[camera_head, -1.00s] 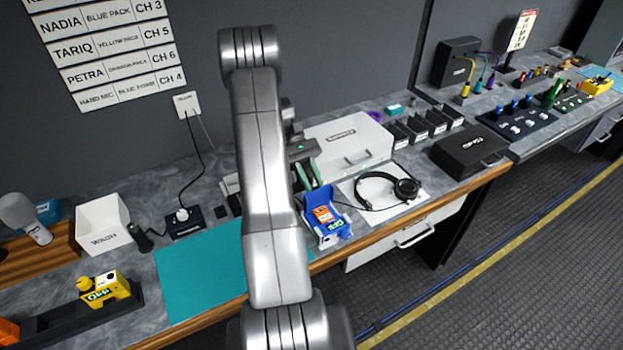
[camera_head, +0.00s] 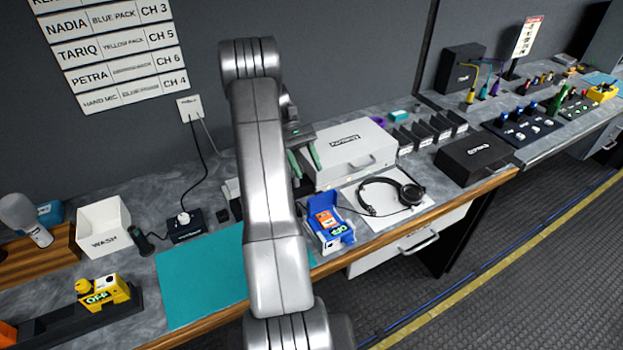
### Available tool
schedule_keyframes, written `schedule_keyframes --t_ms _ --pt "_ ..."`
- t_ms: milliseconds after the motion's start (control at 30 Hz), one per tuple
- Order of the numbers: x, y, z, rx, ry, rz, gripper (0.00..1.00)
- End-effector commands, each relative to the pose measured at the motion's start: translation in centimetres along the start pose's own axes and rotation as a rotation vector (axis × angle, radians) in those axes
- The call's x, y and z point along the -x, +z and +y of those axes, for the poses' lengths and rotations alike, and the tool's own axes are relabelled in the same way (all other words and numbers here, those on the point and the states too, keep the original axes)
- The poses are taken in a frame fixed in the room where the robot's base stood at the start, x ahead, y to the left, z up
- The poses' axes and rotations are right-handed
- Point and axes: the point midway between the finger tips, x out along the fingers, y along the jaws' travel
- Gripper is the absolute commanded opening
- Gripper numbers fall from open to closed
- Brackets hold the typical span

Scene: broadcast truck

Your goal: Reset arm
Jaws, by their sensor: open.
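My arm (camera_head: 265,170) stands upright in the middle of the view and hides part of the counter behind it. My gripper (camera_head: 305,168) shows to the right of the arm, with two green fingers apart and nothing seen between them. It is above the counter, in front of a white drawer box and behind a blue pack. The blue pack (camera_head: 326,230) has an open lid, an orange label inside and an "OFF" display. It stands apart from my gripper near the counter's front edge.
Headphones (camera_head: 391,193) lie on a white sheet. The white box (camera_head: 350,150), a black case (camera_head: 474,158) and dark bins (camera_head: 432,131) stand to the right. At left are a teal mat (camera_head: 200,275), a WASH bin (camera_head: 104,224) and a yellow pack (camera_head: 103,290).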

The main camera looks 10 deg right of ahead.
Motion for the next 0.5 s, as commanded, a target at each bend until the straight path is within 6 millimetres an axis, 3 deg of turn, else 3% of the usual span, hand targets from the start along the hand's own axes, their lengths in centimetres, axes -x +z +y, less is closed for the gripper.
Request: schedule_keyframes --t_ms 200,500 --pt "1.7 0.1 0.0 0.0 0.0 0.0 0.45" --pt "1.8 0.1 0.0 0.0 0.0 0.0 0.45"
